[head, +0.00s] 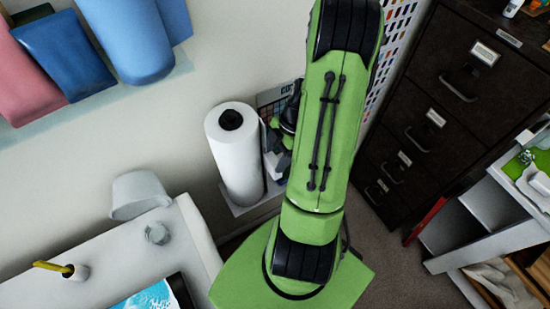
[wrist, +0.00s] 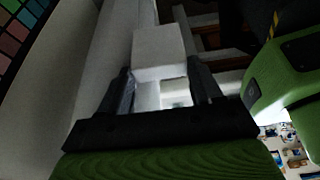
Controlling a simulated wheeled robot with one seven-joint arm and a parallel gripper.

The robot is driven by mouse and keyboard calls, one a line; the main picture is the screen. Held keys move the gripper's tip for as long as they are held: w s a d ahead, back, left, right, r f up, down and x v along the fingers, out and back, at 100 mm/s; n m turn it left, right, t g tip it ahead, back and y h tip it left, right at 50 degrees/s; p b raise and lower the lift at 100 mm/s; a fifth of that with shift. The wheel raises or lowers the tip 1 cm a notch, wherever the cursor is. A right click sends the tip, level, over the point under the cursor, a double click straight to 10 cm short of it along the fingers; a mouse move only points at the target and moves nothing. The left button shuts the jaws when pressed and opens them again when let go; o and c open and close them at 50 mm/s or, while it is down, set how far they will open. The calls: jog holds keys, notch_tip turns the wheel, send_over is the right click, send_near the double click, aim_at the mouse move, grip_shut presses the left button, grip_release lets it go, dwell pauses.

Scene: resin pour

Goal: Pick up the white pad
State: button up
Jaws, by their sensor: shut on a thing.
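My gripper (wrist: 160,78) shows in the wrist view, with its two dark fingers on either side of a white block-like thing. This looks like the white pad (wrist: 160,48); it sticks out beyond the fingertips. The fingers are shut on it. The image is dark, so the exact contact is hard to see. In the head view my green arm covers the middle, and I cannot make out the gripper or the pad there.
A paper towel roll (head: 236,155) stands left of my arm. A dark drawer cabinet (head: 440,95) stands at right, near a white shelf unit (head: 480,225).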

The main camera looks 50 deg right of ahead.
notch_tip(320, 180, up, 27)
jog(key=p, duration=0.6)
jog(key=s+a+r, duration=0.1)
jog(key=s+r, duration=0.1)
jog(key=s, duration=0.4)
jog(key=shift+a, duration=0.35)
jog(key=shift+w, duration=0.1)
jog(key=shift+r+p, duration=0.75)
jog(key=shift+r, duration=1.25)
